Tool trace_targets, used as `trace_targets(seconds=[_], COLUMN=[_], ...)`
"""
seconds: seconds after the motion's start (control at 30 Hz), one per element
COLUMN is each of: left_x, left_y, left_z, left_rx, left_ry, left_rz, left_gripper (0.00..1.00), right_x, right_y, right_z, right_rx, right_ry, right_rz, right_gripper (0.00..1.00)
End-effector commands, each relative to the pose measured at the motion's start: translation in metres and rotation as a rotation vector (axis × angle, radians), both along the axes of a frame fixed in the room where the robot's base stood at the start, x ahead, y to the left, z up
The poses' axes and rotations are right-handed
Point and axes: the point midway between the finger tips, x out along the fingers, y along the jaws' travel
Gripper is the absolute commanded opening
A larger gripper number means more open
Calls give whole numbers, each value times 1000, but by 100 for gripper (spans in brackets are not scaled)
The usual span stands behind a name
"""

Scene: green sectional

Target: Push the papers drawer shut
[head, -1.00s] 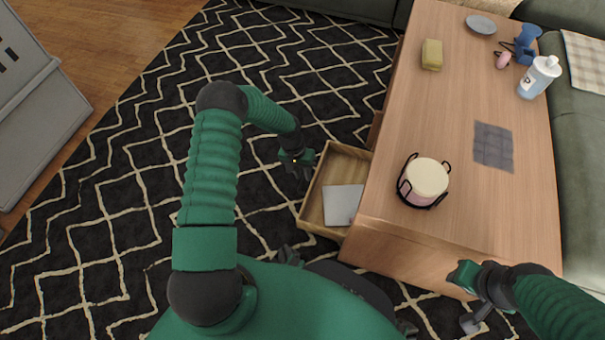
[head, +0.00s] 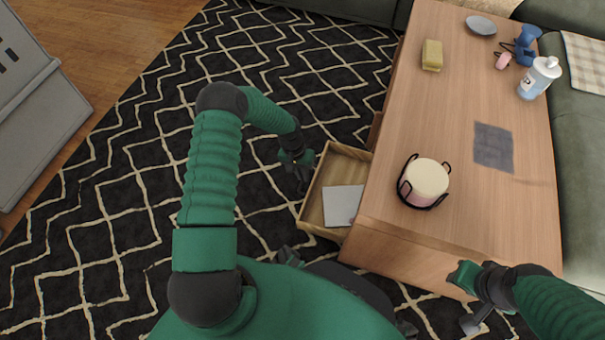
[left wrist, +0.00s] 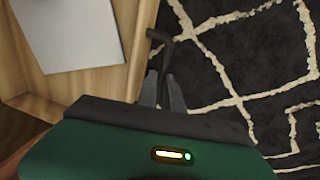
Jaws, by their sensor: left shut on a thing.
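The papers drawer (head: 348,168) is pulled out from the left side of the wooden coffee table (head: 455,110). White papers (head: 343,204) lie flat inside it, and they show in the left wrist view (left wrist: 78,38) too. My left gripper (head: 302,185) is at the drawer's outer front, on the rug side. In the left wrist view its fingers (left wrist: 162,88) are shut on a dark handle (left wrist: 158,38) beside the drawer's wooden front. My right gripper (head: 462,275) is by the table's near edge, away from the drawer. Its finger opening is not clear.
On the tabletop are a round pink-and-cream item in a black holder (head: 427,180), a grey cloth (head: 493,147), a yellow block (head: 432,54) and a bottle (head: 539,78). Green sofa seats (head: 580,190) line the right. The patterned rug (head: 120,190) left of the drawer is clear.

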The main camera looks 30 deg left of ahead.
Motion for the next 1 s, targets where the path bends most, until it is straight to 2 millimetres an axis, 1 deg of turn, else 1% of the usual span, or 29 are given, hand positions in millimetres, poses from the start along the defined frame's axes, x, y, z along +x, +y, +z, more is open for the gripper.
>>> trace_targets(seconds=[0.53, 0.67, 0.77, 0.87, 1.0], left_x=[0, 0, -1, -1, 0], left_y=[0, -2, -10, -23, -48], left_z=[0, 1, 2, 3, 4], left_rx=[0, 0, -1, -1, -1], left_ry=[1, 2, 3, 4, 5], left_rz=[0, 0, -1, -3, -5], left_gripper=[0, 0, 0, 0, 0], right_x=[0, 0, 0, 0, 0], right_y=[0, 0, 0, 0, 0], right_z=[0, 2, 7, 14, 27], right_rx=[0, 0, 0, 0, 0], right_ry=[0, 0, 0, 0, 0], right_rz=[0, 0, 0, 0, 0], right_gripper=[34, 34, 34, 34, 34])
